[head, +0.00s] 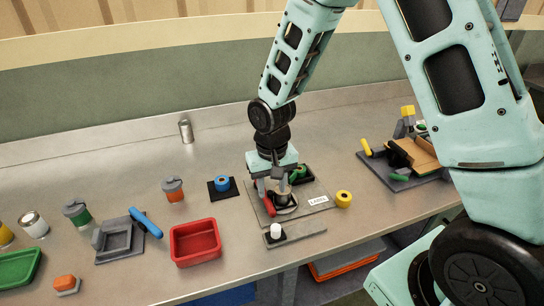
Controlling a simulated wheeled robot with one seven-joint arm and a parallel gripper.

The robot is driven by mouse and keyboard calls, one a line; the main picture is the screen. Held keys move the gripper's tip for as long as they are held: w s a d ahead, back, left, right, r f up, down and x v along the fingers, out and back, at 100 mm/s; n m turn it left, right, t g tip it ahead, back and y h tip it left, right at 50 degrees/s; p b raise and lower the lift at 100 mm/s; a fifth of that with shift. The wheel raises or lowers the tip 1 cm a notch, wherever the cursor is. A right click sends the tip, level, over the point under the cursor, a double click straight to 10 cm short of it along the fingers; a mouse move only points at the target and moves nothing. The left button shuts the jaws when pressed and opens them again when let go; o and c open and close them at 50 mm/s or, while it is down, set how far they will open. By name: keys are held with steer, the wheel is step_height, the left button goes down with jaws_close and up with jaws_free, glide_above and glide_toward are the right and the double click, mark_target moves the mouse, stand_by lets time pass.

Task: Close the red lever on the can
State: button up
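The red lever (269,206) stands at the left side of a small can-like fixture (286,202) on a grey board with a white label (315,201). My gripper (277,191) points down directly over this fixture. Its two fingers look spread apart, one to each side of the fixture's top, with the red lever just below the left finger. Whether a finger touches the lever cannot be told. The gripper hides much of the fixture's top.
Close by are a green part (300,172), a yellow roll (344,198), a white-capped piece (276,231) and a blue roll (223,184). A red tray (174,243) lies left. A grey fixture with a yellow handle (367,148) stands right. The back counter is mostly free.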

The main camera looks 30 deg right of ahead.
step_height(320, 180, up, 11)
steer(key=b, duration=0.1)
steer(key=shift+f, duration=0.1)
stand_by(0.7)
